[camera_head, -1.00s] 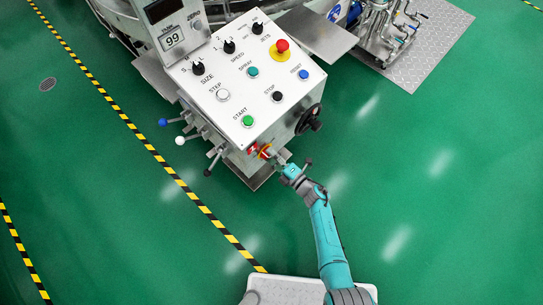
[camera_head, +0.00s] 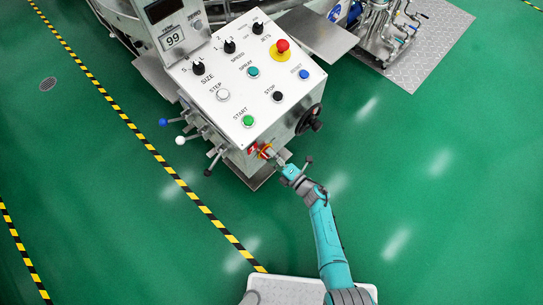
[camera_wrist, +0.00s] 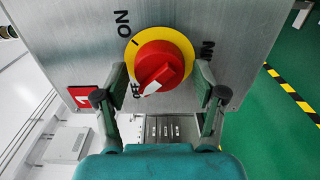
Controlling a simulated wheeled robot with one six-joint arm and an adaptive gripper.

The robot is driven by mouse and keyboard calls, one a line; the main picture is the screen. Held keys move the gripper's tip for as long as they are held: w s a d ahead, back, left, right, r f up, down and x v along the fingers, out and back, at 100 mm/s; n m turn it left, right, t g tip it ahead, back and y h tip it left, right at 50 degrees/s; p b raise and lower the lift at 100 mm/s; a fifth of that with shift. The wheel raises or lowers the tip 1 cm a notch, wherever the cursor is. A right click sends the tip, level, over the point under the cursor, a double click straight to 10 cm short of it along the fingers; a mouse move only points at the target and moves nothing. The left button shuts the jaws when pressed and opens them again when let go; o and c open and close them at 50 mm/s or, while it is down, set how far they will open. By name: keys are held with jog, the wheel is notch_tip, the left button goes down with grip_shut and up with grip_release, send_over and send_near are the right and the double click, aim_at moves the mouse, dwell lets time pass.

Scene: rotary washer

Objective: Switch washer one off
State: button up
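The washer's rotary switch (camera_wrist: 160,66) is a red knob on a yellow ring, on the steel side of the control box. Its white pointer faces down and left, close to a partly hidden OFF label (camera_wrist: 136,90). An ON label (camera_wrist: 123,24) is at its upper left. A red plate marked 1 (camera_wrist: 82,97) is left of it. My gripper (camera_wrist: 160,78) is open, with one finger on each side of the knob and visible gaps to it. In the head view the switch (camera_head: 265,152) is small, and my gripper's fingers are hard to make out beside it.
The control box (camera_head: 235,85) carries buttons and dials on top. A black handwheel (camera_head: 310,120) is on its right side, close above my arm. Levers with balls (camera_head: 180,140) stick out on its left. Green floor (camera_head: 430,200) is clear to the right.

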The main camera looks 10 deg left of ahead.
jog(key=shift+d, duration=0.1)
jog(key=v, duration=1.2)
jog(key=shift+s, duration=0.15)
dwell(0.5)
